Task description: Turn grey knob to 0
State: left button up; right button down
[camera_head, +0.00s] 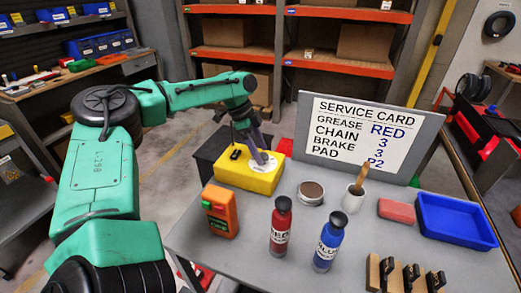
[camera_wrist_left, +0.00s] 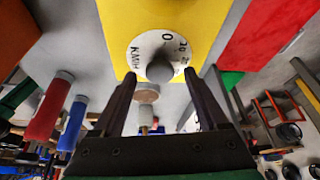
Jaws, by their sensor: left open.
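The grey knob (camera_wrist_left: 160,68) sits on a white round dial (camera_wrist_left: 148,50) on a yellow box (camera_wrist_left: 205,20). In the wrist view the dial shows a 0 at its top, KM/H on the left and smaller numbers on the right. I cannot tell which mark the knob points to. In the head view the yellow box (camera_head: 237,178) is at the table's back left, its dial (camera_head: 270,170) partly hidden by my left gripper (camera_head: 259,158). That gripper is open, pointing down at the dial, its fingers on either side of the knob. My right gripper is not in view.
An orange device (camera_head: 220,212), a red bottle (camera_head: 281,226) and a blue bottle (camera_head: 328,243) stand in front of the box. A service card board (camera_head: 347,172) stands behind. A blue tray (camera_head: 455,222) and a pink block (camera_head: 397,211) are at right.

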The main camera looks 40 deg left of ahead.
pick_arm(q)
jog(key=shift+f, duration=0.35)
jog(key=shift+d, duration=0.1)
grip_shut()
jog(key=shift+r+n, duration=0.1)
jog(key=shift+n, duration=0.3)
jog(key=n, duration=0.2)
jog(key=n+t+y+p, duration=0.1)
jog(key=n, duration=0.1)
jog(key=shift+d+r+t, duration=0.1)
jog(key=shift+d+t, duration=0.05)
jog(key=shift+t, duration=0.15)
jog(key=n+y, duration=0.1)
jog(key=n, duration=0.3)
jog(key=shift+s+d+t+p, duration=0.1)
jog(key=shift+t+p, duration=0.2)
jog(key=shift+p, duration=0.05)
jog(key=n+y, duration=0.1)
jog(key=n, duration=0.2)
jog(key=shift+d+f+n+y+b, duration=0.1)
jog(key=shift+f+n+y+b, duration=0.1)
jog(key=shift+n+y+b, duration=0.15)
jog(key=shift+d+n+y+b, duration=0.15)
jog(key=shift+n+y+b, duration=0.55)
jog(key=shift+n, duration=0.95)
